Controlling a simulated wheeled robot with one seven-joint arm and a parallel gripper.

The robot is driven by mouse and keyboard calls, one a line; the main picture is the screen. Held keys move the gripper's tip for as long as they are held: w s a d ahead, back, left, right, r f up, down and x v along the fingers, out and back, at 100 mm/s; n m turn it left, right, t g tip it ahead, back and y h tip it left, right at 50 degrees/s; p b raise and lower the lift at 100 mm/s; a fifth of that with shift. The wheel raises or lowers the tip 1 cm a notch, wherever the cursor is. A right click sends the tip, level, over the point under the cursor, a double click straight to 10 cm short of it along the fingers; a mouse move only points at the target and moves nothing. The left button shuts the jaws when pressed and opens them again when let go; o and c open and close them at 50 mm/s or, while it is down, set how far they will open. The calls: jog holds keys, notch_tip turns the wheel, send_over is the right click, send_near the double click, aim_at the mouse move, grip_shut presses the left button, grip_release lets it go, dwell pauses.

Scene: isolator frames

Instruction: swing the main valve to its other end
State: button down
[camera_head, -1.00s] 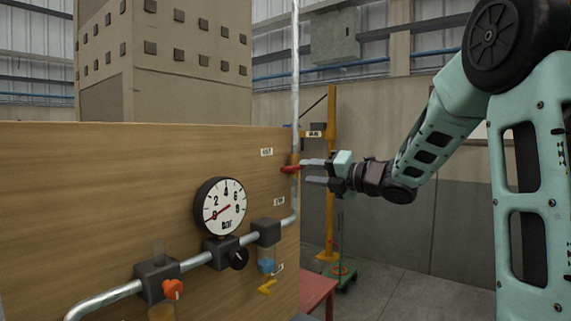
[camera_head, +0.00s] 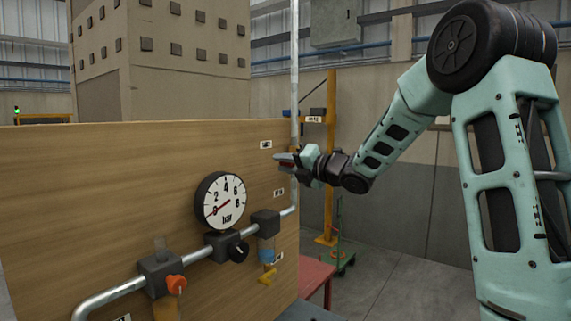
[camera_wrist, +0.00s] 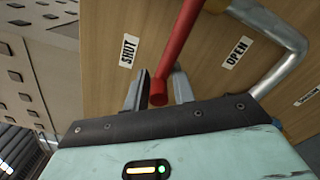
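The main valve's red lever (camera_wrist: 178,50) runs down the wrist view from the upper middle, and its free end lies between my gripper's fingers. My gripper (camera_wrist: 160,80) is open, with one finger on each side of the lever and narrow gaps showing. A SHUT label (camera_wrist: 129,50) is on the panel to the lever's left and an OPEN label (camera_wrist: 237,52) to its right. In the head view, my gripper (camera_head: 280,161) is at the panel's right edge; its fingers hide most of the red lever (camera_head: 287,163).
The wooden panel (camera_head: 120,190) carries a pressure gauge (camera_head: 221,200), a grey pipe (camera_head: 110,295), an orange knob (camera_head: 176,282), a black knob (camera_head: 238,251) and a yellow handle (camera_head: 267,277). A red table (camera_head: 316,277) and yellow post (camera_head: 330,170) stand behind. Open floor lies at right.

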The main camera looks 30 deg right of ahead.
jog(key=shift+b, duration=0.55)
jog(key=w+d+f+n+b, duration=0.1)
jog(key=d+f+n+b, duration=0.3)
jog(key=n+b, duration=0.5)
jog(key=w+d+f+n+b, duration=0.2)
jog(key=n+b, duration=0.7)
jog(key=b, duration=1.9)
jog(key=shift+d+f, duration=1.35)
jog(key=shift+f, duration=0.25)
jog(key=shift+w+r, duration=0.1)
jog(key=c, duration=1.4)
grip_release()
jog(key=shift+o, duration=0.2)
jog(key=shift+d, duration=0.1)
